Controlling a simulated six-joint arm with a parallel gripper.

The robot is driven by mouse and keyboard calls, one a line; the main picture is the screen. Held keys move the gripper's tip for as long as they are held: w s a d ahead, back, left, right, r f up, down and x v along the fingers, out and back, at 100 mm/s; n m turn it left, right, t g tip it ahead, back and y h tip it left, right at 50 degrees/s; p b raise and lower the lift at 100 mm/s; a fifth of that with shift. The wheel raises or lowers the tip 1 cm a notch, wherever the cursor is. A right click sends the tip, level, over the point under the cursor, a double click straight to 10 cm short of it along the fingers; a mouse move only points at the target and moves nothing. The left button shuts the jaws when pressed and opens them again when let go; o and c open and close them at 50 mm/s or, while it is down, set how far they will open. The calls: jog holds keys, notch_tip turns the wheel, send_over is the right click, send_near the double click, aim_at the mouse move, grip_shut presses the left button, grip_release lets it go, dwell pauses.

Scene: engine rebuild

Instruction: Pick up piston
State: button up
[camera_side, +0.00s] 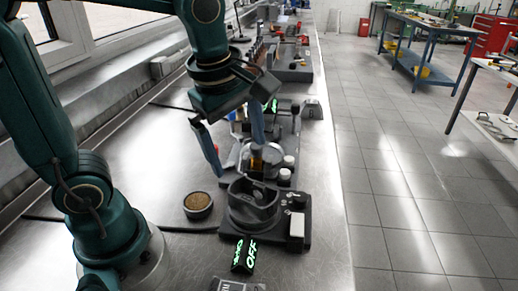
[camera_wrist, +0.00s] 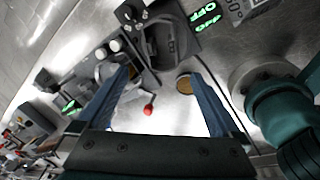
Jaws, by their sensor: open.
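I cannot make out for sure which thing is the piston. A small amber and dark upright part (camera_side: 253,158) stands among grey parts on a fixture in the side view, partly behind my gripper. My gripper (camera_side: 236,155) hangs above the bench by that fixture, its two blue fingers spread apart. In the wrist view the fingers of my gripper (camera_wrist: 160,78) are also wide apart, and nothing is clearly held between them. A red ball knob (camera_wrist: 148,110) on a thin rod shows between the fingers.
A dark ring-shaped holder (camera_side: 254,203) on a black base stands in front of the fixture. A round dish with a brown top (camera_side: 198,204) sits left of it. A green-lit OFF display (camera_side: 244,256) lies nearer. The steel bench (camera_side: 150,165) is clear at left.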

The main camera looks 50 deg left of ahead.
aim_at(253, 192)
jog(key=w+f+n, duration=0.1)
jog(key=w+f+n+g, duration=0.1)
jog(key=f, duration=0.1)
jog(key=w+f+n+g, duration=0.1)
jog(key=f, duration=0.1)
jog(key=shift+w+d, duration=0.15)
jog(key=shift+d, duration=0.15)
notch_tip(253, 192, down, 2)
jog(key=shift+f+g, duration=0.2)
jog(key=shift+g, duration=0.3)
jog(key=shift+s+a+f, duration=0.1)
jog(key=shift+s+f, duration=0.05)
jog(key=shift+f, duration=0.9)
jog(key=shift+s+a+f, duration=0.1)
jog(key=shift+f, duration=0.9)
jog(key=shift+c, duration=0.3)
jog(key=shift+y, duration=0.3)
grip_shut()
